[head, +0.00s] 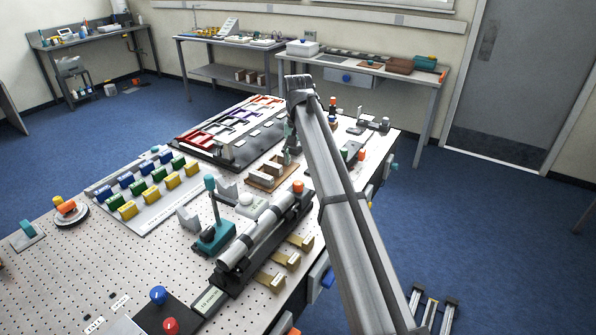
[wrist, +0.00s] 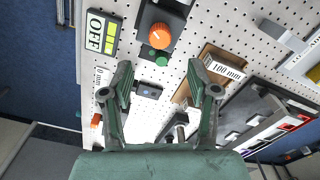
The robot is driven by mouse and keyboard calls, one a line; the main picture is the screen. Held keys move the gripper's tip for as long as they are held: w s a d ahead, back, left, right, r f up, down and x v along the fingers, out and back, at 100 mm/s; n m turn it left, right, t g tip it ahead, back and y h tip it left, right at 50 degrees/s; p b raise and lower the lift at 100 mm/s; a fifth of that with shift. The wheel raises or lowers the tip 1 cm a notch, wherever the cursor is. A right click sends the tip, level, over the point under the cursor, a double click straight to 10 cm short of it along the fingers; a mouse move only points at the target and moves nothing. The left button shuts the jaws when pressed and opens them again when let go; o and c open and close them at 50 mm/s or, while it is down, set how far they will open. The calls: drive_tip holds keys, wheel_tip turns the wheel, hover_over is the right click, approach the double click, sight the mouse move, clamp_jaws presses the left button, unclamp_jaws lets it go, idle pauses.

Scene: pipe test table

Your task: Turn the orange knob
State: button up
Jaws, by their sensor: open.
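In the wrist view, the round orange knob (wrist: 160,36) sits on a black base, with a small green button (wrist: 162,62) at its lower edge. A display reading OFF (wrist: 102,32) is to its left. My gripper (wrist: 159,72) is open and empty. Its two green fingers are spread apart, and the knob appears beyond the tips, between their lines, not touched. In the head view my arm's end covers much of that area, and I cannot tell which orange part there is this knob.
A small dark block (wrist: 148,90) lies between the fingers. The table edge and blue floor (wrist: 50,55) are at left. The head view shows a pipe rig (head: 265,230) with an orange cap.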

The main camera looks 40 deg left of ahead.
wheel_tip(320, 180, up, 2)
drive_tip(key=shift+r, duration=0.15)
idle(0.4)
